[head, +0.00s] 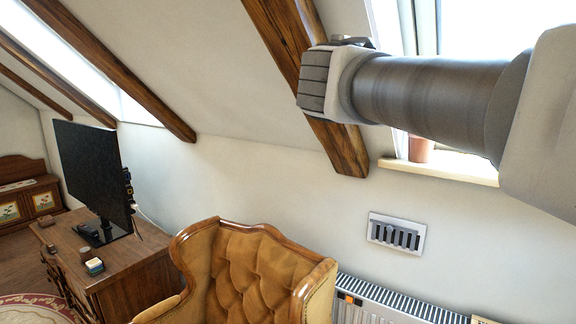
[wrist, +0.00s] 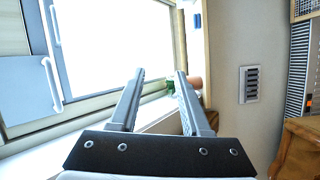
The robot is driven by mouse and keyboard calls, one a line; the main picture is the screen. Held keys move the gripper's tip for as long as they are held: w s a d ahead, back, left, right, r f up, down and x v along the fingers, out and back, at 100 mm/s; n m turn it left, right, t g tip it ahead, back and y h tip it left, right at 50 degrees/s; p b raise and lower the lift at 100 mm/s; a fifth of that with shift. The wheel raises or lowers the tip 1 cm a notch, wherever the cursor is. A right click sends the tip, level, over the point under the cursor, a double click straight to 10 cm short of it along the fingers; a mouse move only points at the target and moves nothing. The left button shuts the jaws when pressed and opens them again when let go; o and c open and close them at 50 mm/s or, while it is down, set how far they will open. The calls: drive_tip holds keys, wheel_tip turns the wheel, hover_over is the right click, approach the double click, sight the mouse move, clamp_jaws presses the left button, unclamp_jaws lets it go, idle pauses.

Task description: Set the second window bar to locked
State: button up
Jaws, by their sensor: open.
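In the wrist view, a bright roof window (wrist: 120,50) has a pale frame along the left. Two white bars show on that frame: an upper window bar (wrist: 56,25) and a lower window bar (wrist: 52,84), both to the left of my gripper. I cannot tell which is the second one, or whether either is locked. My gripper (wrist: 160,74) is open, with nothing between its fingers, in front of the window and apart from both bars. In the head view, my arm covers part of the window (head: 428,25); the bars and my gripper do not show there.
A terracotta pot (head: 420,149) stands on the window sill (head: 440,171); it also shows beyond my right finger. A wooden beam (head: 338,146) slopes left of the window. Below are a wall vent (head: 396,234), a radiator (head: 385,302) and a tufted armchair (head: 255,270).

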drive_tip(key=s+a+f+m+g+y, duration=0.1)
drive_tip(key=s+a+f+y, duration=0.2)
drive_tip(key=s+f, duration=0.3)
drive_tip(key=s+a+f+m+g+y, duration=0.1)
drive_tip(key=s+f+y, duration=0.4)
drive_tip(key=f, duration=1)
drive_tip(key=s+a+f+m+g+y, duration=0.2)
drive_tip(key=s+a+f+m+y, duration=0.1)
drive_tip(key=f, duration=0.8)
drive_tip(key=s+a+y, duration=0.1)
drive_tip(key=s+y, duration=0.1)
drive_tip(key=s, duration=0.1)
drive_tip(key=shift+s+a+y, duration=0.3)
drive_tip(key=shift+a+y, duration=0.05)
drive_tip(key=shift+y, duration=0.05)
